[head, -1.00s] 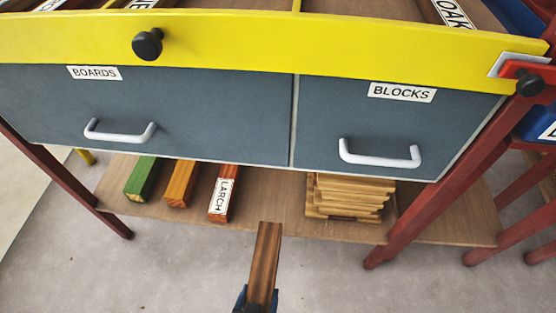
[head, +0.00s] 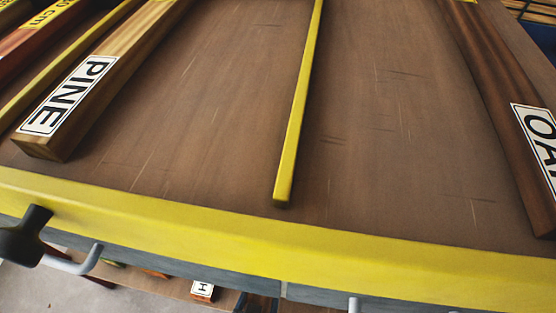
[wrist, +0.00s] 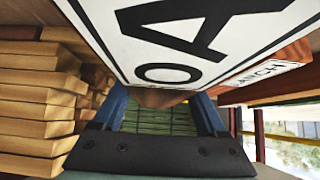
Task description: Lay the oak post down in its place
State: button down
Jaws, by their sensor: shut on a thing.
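The oak post (wrist: 195,35) is close in front of the wrist camera, with a large white label whose letters "OA" show. My gripper (wrist: 160,103), with blue fingers, is shut on it. The post's far end is outside the wrist view. In the head view, the held post cannot be made out. Another dark brown post (head: 490,70) with a label starting "OA" lies on the bench top (head: 400,130) at the right. A pine post (head: 115,75) labelled "PINE" lies at the left.
A yellow divider strip (head: 298,110) splits the bench top, with bare surface on both sides. A raised yellow edge (head: 300,250) runs along the front. In the wrist view, stacked wooden pieces (wrist: 35,120) stand at the left and a larch post (wrist: 265,72) shows at the right.

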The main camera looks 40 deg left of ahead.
jog(key=w+a+b, duration=0.2)
jog(key=w, duration=0.3)
jog(key=w+a+b, duration=0.3)
jog(key=w, duration=0.3)
jog(key=w+a+b, duration=0.2)
jog(key=w+a, duration=0.1)
jog(key=w, duration=0.2)
jog(key=shift+w+r, duration=0.2)
jog(key=shift+w, duration=0.1)
notch_tip(320, 180, down, 4)
jog(key=b, duration=0.3)
jog(key=shift+r, duration=0.2)
jog(key=shift+r, duration=0.1)
grip_release()
jog(key=shift+s+d+f, duration=0.1)
jog(key=shift+s+f, duration=0.05)
jog(key=shift+f, duration=0.15)
